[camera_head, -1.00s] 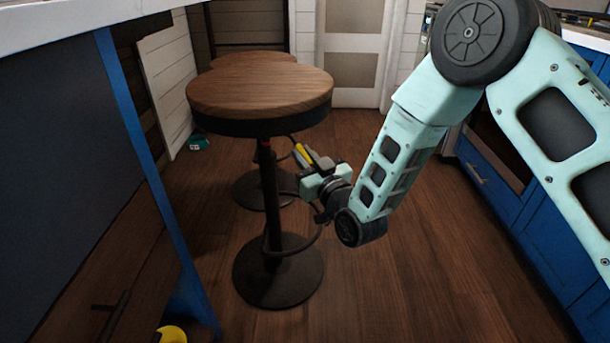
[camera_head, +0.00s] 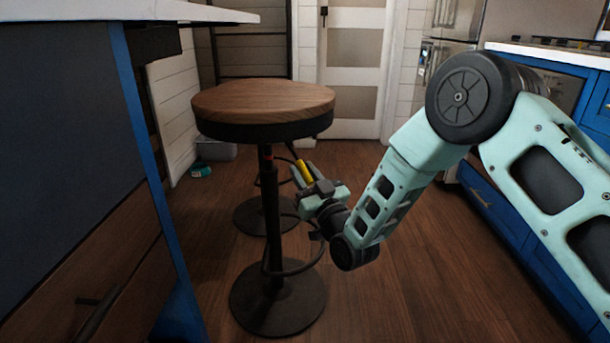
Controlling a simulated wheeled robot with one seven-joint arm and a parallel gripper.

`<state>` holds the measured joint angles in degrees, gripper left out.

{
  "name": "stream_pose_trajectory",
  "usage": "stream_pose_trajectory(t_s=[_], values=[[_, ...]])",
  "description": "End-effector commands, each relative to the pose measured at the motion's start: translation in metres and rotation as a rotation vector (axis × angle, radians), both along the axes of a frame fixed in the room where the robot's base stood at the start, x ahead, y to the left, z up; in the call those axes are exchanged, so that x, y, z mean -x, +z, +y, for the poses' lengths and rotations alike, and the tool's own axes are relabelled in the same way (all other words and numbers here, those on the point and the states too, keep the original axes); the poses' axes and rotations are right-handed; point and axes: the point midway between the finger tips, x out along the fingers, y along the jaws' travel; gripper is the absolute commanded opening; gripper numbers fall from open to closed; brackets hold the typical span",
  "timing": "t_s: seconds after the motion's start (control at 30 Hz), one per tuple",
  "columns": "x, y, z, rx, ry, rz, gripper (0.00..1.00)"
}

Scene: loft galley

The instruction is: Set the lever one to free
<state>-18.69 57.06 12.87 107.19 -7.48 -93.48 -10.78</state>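The near bar stool (camera_head: 262,100) has a round wooden seat with a dark rim, a dark post and a round base. A thin dark rod slants down from under its seat to a yellow piece (camera_head: 303,170), which looks like a lever grip. I cannot read any label or setting on it. My gripper (camera_head: 303,176) is just below the seat's right side, pointing up and left. Its fingers lie on both sides of the yellow piece; whether they press on it is too small to tell. A small red mark (camera_head: 268,156) shows on the post.
A second stool's base (camera_head: 252,215) stands behind. A counter with a blue leg (camera_head: 150,160) is close on the left. Blue cabinets (camera_head: 490,195) line the right. A small teal object (camera_head: 201,170) lies by the left wall. The wooden floor (camera_head: 400,250) is open in the middle.

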Motion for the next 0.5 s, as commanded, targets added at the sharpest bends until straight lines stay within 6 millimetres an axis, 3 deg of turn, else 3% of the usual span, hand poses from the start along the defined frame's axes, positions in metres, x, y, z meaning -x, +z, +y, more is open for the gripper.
stream_pose_trajectory(t_s=[0.33, 0.5], values=[[0.001, -0.001, -0.001, 0.000, 0.000, 0.001, 0.38], [0.015, -0.007, -0.009, 0.002, 0.000, 0.004, 0.38]])
